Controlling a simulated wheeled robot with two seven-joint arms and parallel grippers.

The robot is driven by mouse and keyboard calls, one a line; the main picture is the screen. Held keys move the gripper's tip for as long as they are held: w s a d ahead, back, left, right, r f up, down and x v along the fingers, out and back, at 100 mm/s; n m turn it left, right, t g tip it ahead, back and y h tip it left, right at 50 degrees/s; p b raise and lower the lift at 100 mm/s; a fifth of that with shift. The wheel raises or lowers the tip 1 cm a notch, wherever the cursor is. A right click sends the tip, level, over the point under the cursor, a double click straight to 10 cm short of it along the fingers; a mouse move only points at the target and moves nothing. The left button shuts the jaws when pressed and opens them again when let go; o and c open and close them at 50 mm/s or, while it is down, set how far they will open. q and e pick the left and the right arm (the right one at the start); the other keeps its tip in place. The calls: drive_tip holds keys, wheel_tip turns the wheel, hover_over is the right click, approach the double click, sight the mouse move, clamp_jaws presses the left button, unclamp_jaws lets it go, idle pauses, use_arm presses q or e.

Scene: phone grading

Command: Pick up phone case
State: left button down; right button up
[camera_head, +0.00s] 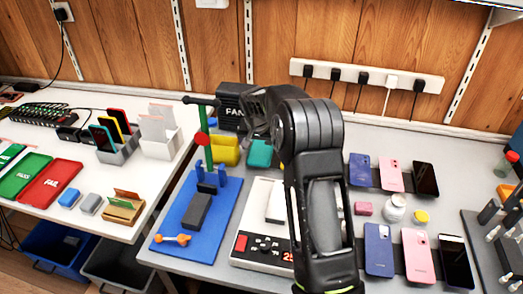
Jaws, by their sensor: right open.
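My right arm rises from the bottom middle, and my right gripper (274,132) is at its far end, open, over the back of the grey table. The arm partly hides its fingers, and no held object shows. Blue (379,250), pink (418,255) and black (455,262) phone-shaped pieces lie in a front row on the right. Behind them lie another blue (360,169), pink (391,175) and black (425,178) piece. I cannot tell which are cases and which are phones. The gripper is left of them and apart from them. My left gripper is out of view.
A blue mat (170,228) with a green stand, and a white device (249,247) with red buttons, are left of my arm. Yellow (226,153) and teal (260,155) pieces lie near the gripper. Jars (396,208) stand between the rows. A white table (85,225) holds coloured trays.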

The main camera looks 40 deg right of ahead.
drive_tip(key=shift+c, duration=0.4)
drive_tip(key=c, duration=1.4)
